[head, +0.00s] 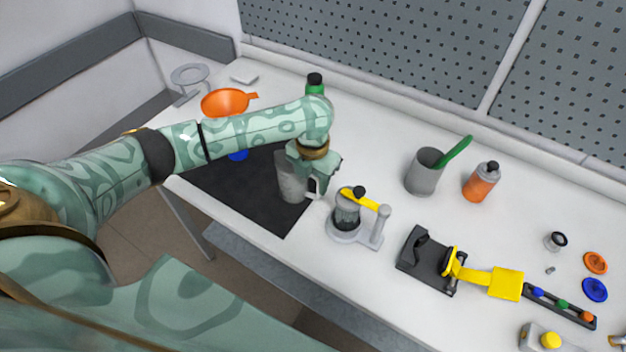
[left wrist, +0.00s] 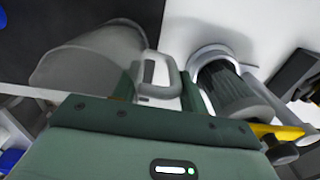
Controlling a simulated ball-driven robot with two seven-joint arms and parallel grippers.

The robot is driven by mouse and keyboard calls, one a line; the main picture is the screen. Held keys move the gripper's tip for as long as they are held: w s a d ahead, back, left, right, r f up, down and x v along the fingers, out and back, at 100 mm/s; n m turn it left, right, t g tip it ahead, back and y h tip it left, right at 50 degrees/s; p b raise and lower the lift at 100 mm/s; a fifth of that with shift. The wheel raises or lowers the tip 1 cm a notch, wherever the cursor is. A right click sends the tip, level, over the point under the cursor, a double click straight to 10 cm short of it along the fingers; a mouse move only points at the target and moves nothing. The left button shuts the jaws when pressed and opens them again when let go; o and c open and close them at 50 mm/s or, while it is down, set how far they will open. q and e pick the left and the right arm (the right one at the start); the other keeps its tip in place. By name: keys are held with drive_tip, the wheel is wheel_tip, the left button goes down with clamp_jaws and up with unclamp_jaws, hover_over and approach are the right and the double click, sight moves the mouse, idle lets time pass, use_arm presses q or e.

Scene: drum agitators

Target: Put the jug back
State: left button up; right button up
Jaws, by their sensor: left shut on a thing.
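The grey jug (head: 288,178) is at the right edge of the black mat (head: 265,210) in the head view, partly behind my left gripper (head: 318,182). In the left wrist view the jug (left wrist: 95,58) lies to the left, with its handle (left wrist: 172,68) between the fingers of my left gripper (left wrist: 158,88). The gripper is shut on the handle. I cannot tell whether the jug's base touches the mat or is just above it. My right gripper is not in view.
A drum agitator with a yellow lever (head: 347,215) stands close right of the jug. Behind are an orange funnel (head: 225,103) and a green bottle (head: 315,86). A grey cup (head: 424,175), orange bottle (head: 482,183) and black-and-yellow clamp (head: 430,262) stand further right.

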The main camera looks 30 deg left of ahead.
use_arm(q)
drive_tip(key=shift+f, duration=0.1)
drive_tip(key=o, duration=1.3)
wheel_tip(320, 180, up, 12)
drive_tip(key=p, duration=0.3)
drive_tip(key=shift+r, duration=0.25)
